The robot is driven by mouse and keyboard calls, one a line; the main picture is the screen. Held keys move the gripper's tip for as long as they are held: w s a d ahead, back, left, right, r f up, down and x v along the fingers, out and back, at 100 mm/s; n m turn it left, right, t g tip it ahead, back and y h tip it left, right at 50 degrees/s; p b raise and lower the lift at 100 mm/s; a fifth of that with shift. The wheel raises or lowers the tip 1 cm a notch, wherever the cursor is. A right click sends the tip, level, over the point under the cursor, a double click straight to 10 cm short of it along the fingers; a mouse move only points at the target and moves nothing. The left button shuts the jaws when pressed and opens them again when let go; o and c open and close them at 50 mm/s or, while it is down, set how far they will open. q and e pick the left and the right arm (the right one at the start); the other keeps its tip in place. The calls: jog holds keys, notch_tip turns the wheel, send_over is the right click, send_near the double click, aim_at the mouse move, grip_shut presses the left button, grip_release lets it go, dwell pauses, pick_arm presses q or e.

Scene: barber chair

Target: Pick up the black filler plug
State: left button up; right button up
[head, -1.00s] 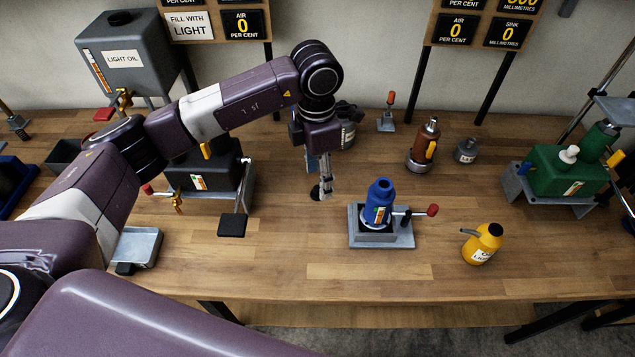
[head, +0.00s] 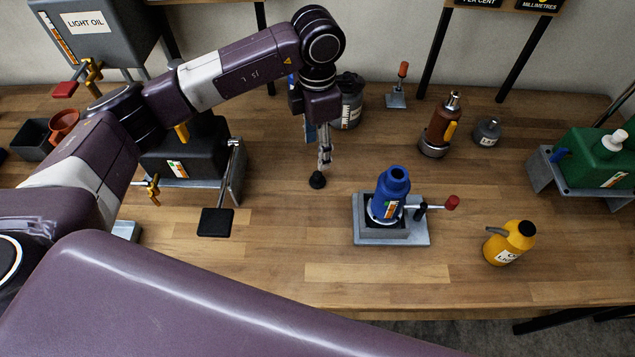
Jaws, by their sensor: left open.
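The black filler plug (head: 317,181) is a small dark knob standing on the wooden bench, left of the blue bottle. My left gripper (head: 322,164) points down just above and behind it in the head view, open and empty. The fingertips appear close to the plug's top, but I cannot tell the exact gap or whether they touch. My right gripper is not in view.
The blue bottle (head: 391,190) stands in a grey fixture with a red-knobbed lever. A yellow oil can (head: 510,242) is further right. A dark grey canister (head: 349,100) stands behind the gripper. The bench (head: 280,240) in front of the plug is clear.

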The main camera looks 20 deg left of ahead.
aim_at(317, 174)
pick_arm(q)
jog(key=f, duration=0.1)
jog(key=f+b, duration=0.1)
jog(key=f, duration=0.1)
jog(key=shift+w+a+f+b, duration=0.1)
jog(key=shift+w+b, duration=0.15)
jog(key=shift+b, duration=0.05)
jog(key=shift+s+f+p, duration=0.15)
jog(key=shift+f+p, duration=0.3)
jog(key=shift+f, duration=0.25)
jog(key=shift+s+f+p, duration=0.15)
jog(key=shift+f+p, duration=0.3)
jog(key=shift+f, duration=0.2)
notch_tip(317, 174, down, 3)
jog(key=shift+s+f+p, duration=0.1)
jog(key=shift+f+p, duration=0.1)
jog(key=shift+p, duration=0.8)
jog(key=shift+f, duration=0.65)
jog(key=c, duration=1.1)
jog(key=shift+c, duration=0.2)
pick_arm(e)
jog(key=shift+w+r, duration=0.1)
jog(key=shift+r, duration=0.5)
pick_arm(q)
jog(key=shift+r, duration=0.1)
